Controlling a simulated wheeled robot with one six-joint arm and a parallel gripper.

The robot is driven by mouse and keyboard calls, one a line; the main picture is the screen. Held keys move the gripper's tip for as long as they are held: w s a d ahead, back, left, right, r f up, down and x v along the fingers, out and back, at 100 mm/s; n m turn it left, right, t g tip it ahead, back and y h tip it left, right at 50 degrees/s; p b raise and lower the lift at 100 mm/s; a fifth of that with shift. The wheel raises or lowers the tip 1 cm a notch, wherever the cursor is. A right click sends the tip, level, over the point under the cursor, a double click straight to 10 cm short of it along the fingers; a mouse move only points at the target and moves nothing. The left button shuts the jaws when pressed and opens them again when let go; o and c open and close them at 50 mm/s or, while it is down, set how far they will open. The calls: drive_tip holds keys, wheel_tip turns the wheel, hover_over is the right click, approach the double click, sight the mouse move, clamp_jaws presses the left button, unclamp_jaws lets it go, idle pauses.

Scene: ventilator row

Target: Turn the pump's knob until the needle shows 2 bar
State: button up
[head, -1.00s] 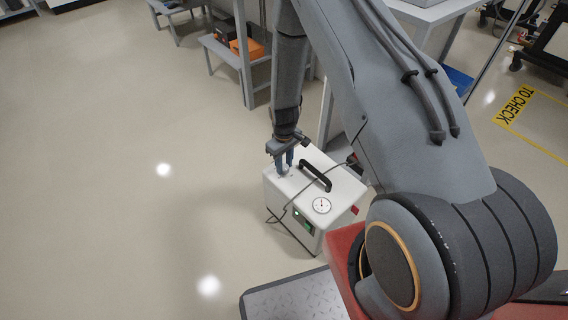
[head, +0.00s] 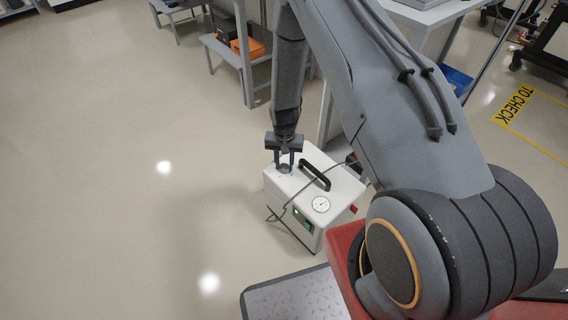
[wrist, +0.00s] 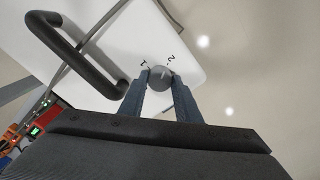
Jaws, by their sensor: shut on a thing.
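The pump (head: 338,204) is a white box on the floor with a black handle (head: 315,176) on top. My gripper (head: 284,166) points down at the far left corner of the top. In the wrist view my gripper (wrist: 161,80) is shut on the round grey knob (wrist: 160,76), one finger on each side. Marks 1 and 2 show on the pump's top beside the knob. A small light line on the knob lies on the side towards the 2.
A grey cable (head: 291,201) runs across the pump. The handle stands close to the knob in the wrist view (wrist: 78,55). A table leg (head: 326,113) rises behind the pump. The floor (head: 120,200) to the left is clear.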

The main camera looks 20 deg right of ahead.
sight(284, 166)
drive_tip(key=shift+m, duration=0.7)
drive_tip(key=shift+s, duration=0.1)
drive_tip(key=o, duration=1.1)
drive_tip(key=shift+c, duration=0.2)
drive_tip(key=shift+r+p, duration=0.45)
drive_tip(key=shift+r, duration=3.45)
drive_tip(key=shift+r, duration=0.1)
